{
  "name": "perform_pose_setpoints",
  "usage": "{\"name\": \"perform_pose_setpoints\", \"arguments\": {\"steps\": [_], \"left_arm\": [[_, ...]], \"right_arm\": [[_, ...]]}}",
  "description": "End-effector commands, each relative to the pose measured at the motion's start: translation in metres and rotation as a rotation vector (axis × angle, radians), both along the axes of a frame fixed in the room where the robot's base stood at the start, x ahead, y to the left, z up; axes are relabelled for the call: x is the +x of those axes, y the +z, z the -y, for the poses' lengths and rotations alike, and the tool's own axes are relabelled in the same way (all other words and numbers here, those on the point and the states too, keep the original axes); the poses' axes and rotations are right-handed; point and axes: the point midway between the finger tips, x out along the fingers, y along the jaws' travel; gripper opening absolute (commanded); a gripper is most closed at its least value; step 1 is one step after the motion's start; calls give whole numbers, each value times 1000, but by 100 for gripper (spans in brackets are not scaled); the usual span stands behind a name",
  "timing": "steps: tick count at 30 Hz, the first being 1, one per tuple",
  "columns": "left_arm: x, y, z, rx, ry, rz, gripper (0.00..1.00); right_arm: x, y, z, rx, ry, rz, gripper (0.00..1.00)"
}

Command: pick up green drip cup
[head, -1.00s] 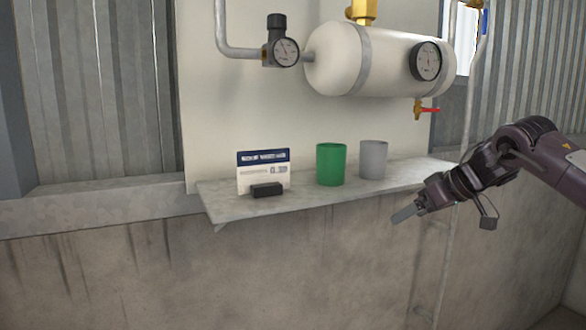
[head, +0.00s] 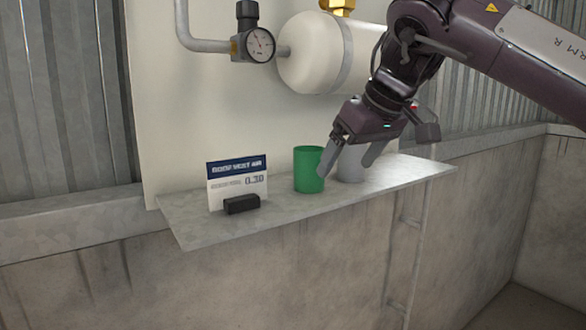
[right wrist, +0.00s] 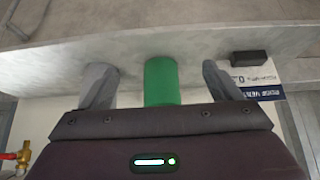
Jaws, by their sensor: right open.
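The green drip cup (head: 306,170) stands upright on the grey shelf (head: 220,232), left of a grey cup (head: 349,172). My right gripper (head: 345,168) is open above the shelf. In the head view one finger overlaps the green cup's right edge, and the fingers and hand partly hide the grey cup. My left gripper is not in view.
A sign card (head: 237,182) with a black block (head: 241,204) stands on the shelf left of the cups. A white tank (head: 318,55) and a gauge (head: 260,44) are on the wall above. The shelf between card and green cup is clear.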

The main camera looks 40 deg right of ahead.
Motion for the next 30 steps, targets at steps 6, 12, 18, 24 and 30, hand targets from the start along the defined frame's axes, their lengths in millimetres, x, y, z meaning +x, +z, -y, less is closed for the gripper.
{"name": "perform_pose_setpoints", "arguments": {"steps": [6, 12, 18, 24, 30], "left_arm": [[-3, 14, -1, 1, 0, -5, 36], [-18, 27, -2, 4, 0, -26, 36], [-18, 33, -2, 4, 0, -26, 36], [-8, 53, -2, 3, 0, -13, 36], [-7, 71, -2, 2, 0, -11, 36]], "right_arm": [[27, 2, 3, 3, -1, -6, 84], [56, 2, 6, 2, -2, -4, 84], [70, 1, 8, 1, -2, -3, 84], [97, 4, 11, -1, -2, -5, 84], [121, -2, 14, 2, -1, -5, 84]]}}
